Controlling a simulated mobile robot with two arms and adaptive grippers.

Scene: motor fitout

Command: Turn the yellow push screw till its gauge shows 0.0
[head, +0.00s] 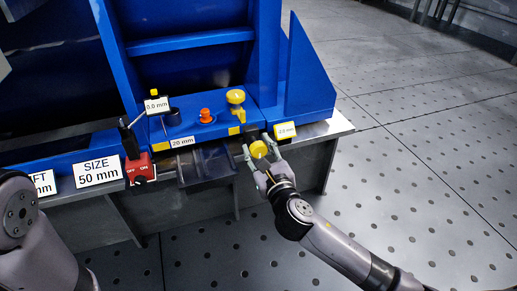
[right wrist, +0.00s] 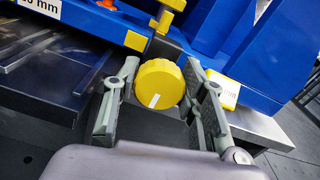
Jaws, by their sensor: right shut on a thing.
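The yellow push screw (head: 258,149) is a round knob on the front of the blue machine, at its right part. It also shows in the right wrist view (right wrist: 160,84), with a white mark on its face pointing down and slightly left. My right gripper (head: 262,160) is shut on it, with one finger on each side. Its yellow gauge (head: 285,130) sits just above and right of the screw; its digits are too small to read surely. In the right wrist view the gauge (right wrist: 224,90) is partly hidden by a finger. My left gripper is out of view.
A white 0.0 mm label (head: 157,105) stands by a black lever. Open floor (head: 420,150) lies to the right.

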